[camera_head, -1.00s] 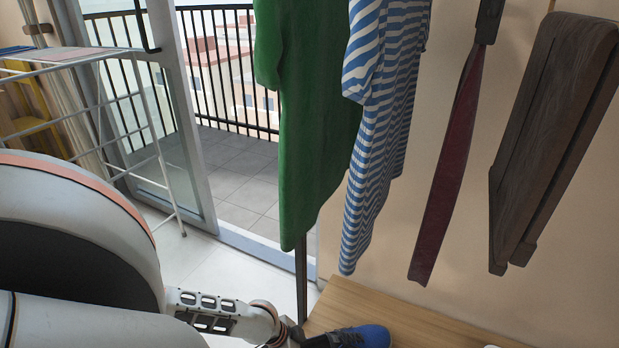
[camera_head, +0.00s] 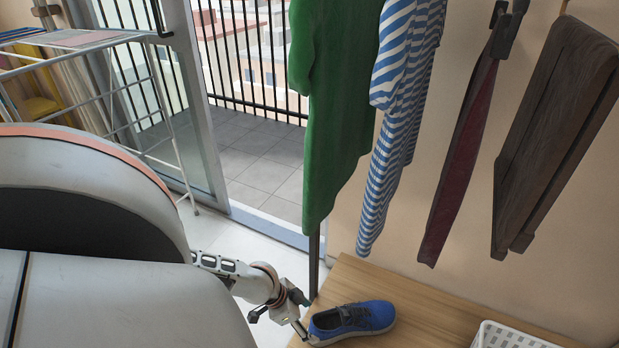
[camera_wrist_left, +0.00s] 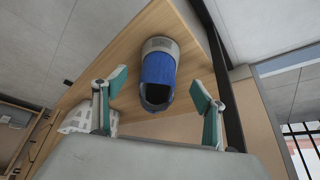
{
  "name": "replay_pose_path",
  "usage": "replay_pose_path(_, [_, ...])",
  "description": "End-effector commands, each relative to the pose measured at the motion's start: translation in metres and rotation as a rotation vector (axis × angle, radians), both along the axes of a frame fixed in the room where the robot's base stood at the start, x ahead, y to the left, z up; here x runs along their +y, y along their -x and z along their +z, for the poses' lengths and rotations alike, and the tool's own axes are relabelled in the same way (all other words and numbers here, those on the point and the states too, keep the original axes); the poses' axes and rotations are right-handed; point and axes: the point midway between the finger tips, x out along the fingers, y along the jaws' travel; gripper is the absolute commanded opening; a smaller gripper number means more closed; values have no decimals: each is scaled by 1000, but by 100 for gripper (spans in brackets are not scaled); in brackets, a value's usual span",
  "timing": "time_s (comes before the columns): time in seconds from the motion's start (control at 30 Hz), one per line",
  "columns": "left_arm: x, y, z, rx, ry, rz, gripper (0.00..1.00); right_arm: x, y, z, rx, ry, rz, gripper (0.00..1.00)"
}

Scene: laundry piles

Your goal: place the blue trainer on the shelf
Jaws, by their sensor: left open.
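The blue trainer (camera_head: 362,316) sits upright on the light wooden shelf board (camera_head: 430,299), its toe pointing right in the head view and its dark opening toward my left gripper. My left gripper (camera_head: 300,314) is at the trainer's heel end, low over the board's left edge. In the left wrist view the trainer (camera_wrist_left: 158,70) lies ahead, centred between the two green-padded fingers of the open gripper (camera_wrist_left: 160,92), with visible gaps at both sides. I cannot tell whether a finger touches the heel. My right gripper is not in view.
A white basket (camera_head: 505,337) stands on the board at right. A green garment (camera_head: 338,110), a striped shirt (camera_head: 405,100) and a dark red strap (camera_head: 460,160) hang above. A white drying rack (camera_head: 120,95) is at left. The board between trainer and basket is clear.

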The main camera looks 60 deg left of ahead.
Motion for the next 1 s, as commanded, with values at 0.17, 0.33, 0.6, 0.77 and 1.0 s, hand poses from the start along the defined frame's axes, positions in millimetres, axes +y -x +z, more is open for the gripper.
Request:
replay_pose_path(0.17, [4, 9, 28, -8, -1, -2, 71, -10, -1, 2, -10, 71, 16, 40])
replay_pose_path(0.33, [6, 16, 35, -1, 0, -1, 71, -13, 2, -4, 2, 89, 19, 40])
replay_pose_path(0.6, [6, 19, 34, 3, 0, 0, 71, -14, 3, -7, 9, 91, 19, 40])
replay_pose_path(0.77, [6, 19, 34, 2, 1, 0, 71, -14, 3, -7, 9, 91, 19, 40])
replay_pose_path(1.0, [4, 19, 34, 1, 2, -3, 71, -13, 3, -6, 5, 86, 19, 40])
